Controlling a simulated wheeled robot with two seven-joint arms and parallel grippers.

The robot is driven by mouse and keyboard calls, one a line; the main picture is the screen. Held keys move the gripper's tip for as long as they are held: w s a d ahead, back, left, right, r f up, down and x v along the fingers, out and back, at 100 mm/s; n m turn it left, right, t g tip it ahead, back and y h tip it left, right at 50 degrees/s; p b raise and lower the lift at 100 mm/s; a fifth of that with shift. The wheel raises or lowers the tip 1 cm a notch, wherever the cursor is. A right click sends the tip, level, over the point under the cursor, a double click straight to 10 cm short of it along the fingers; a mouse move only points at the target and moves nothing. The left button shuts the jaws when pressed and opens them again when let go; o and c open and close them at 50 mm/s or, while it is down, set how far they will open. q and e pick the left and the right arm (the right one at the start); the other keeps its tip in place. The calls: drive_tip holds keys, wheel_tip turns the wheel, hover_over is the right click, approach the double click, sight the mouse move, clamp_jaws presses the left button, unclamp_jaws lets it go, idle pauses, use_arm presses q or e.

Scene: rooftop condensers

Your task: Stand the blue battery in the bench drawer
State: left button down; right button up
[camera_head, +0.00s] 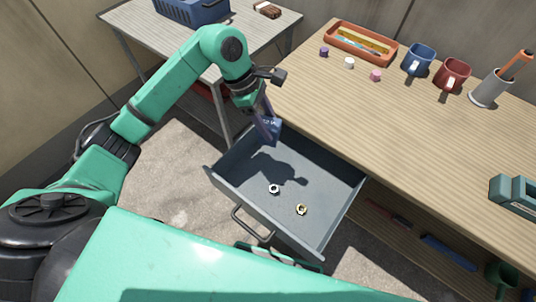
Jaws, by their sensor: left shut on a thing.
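The blue battery (269,132) is in my left gripper (263,111), which is shut on it. It hangs at the far left part of the open bench drawer (224,180), with its lower end over the drawer and tilted in the picture. A dark shadow of gripper and battery falls on the drawer floor, so it seems to be held above it. The grey drawer is pulled out from the wooden bench (410,120). A silver nut (274,189) and a brass nut (301,209) lie on its floor. My right gripper is not in view.
On the bench stand an orange tray (338,43), a blue mug (418,59), a red mug (453,74), a grey pen cup (490,88) and small knobs. A side table (125,15) holds a blue crate (192,12). The drawer's right side is clear.

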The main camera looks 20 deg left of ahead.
use_arm(q)
wheel_tip(320, 180, down, 14)
drive_tip(key=shift+a+r+p, duration=0.1)
drive_tip(key=shift+r+p, duration=0.05)
drive_tip(key=shift+p, duration=0.2)
drive_tip(key=shift+w+f, duration=0.1)
drive_tip(key=shift+f, duration=0.25)
drive_tip(key=shift+c, duration=1.4)
unclamp_jaws()
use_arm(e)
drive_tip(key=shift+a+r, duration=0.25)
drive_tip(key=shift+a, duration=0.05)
use_arm(q)
drive_tip(key=shift+r, duration=0.2)
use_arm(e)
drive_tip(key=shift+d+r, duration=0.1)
use_arm(q)
drive_tip(key=shift+a+r, duration=0.15)
drive_tip(key=shift+r, duration=0.05)
drive_tip(key=b+v, duration=0.1)
drive_tip(key=v, duration=1)
drive_tip(key=shift+r, duration=0.25)
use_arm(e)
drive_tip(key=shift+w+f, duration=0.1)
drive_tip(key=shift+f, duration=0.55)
